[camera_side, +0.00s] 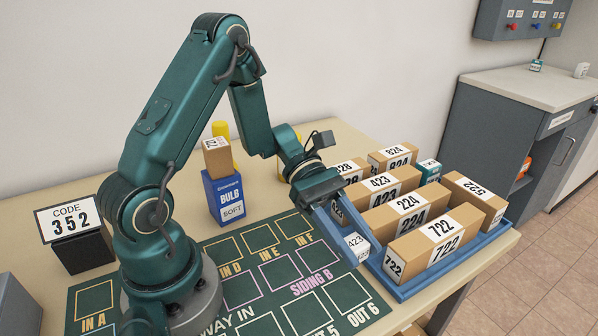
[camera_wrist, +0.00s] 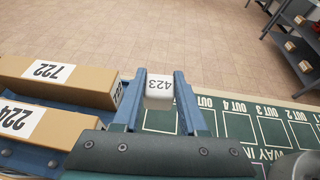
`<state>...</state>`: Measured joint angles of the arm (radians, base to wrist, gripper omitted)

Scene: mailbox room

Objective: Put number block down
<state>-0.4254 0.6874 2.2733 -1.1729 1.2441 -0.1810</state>
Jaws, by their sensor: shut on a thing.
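A small white block marked 423 (camera_side: 357,247) is held between the blue fingertips of my gripper (camera_side: 346,243). In the wrist view the block (camera_wrist: 159,87) sits between the two fingers (camera_wrist: 159,92), its number face showing upside down. In the side view it is beside the left edge of the blue tray (camera_side: 400,292), near the mat's right end. I cannot tell how high it is above the surface. The green mat (camera_side: 240,312) has outlined slots labelled IN, OUT and SIDING B; OUT 6 lies just below the block in the picture.
The tray holds several brown boxes, including 722 (camera_side: 432,250), 224 (camera_side: 410,212) and 423 (camera_side: 383,183), close to my gripper's right. The visible mat slots look empty.

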